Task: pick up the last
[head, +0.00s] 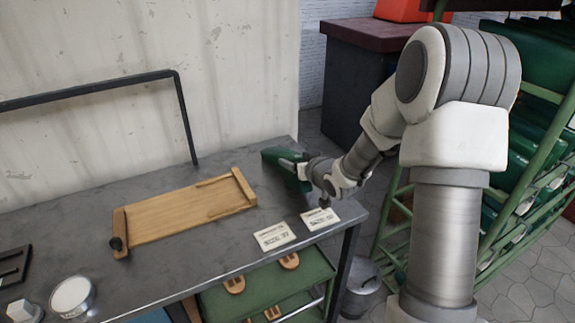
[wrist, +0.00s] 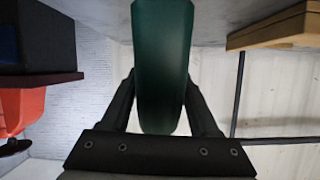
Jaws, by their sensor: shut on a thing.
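The last is a dark green, foot-shaped block (head: 281,156) at the far right end of the grey metal table. It fills the middle of the wrist view (wrist: 162,65), upright between the two dark fingers. My gripper (head: 303,170) is shut on the last, with one finger on each side (wrist: 160,100). In the head view my gripper and wrist cover part of the last. I cannot tell whether the last touches the table top.
A wooden board with raised ends (head: 165,215) lies mid-table. Two white label cards (head: 275,236) lie near the front right edge. A white round container (head: 72,296) stands front left. A green rack (head: 520,190) with green items stands right, behind my arm.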

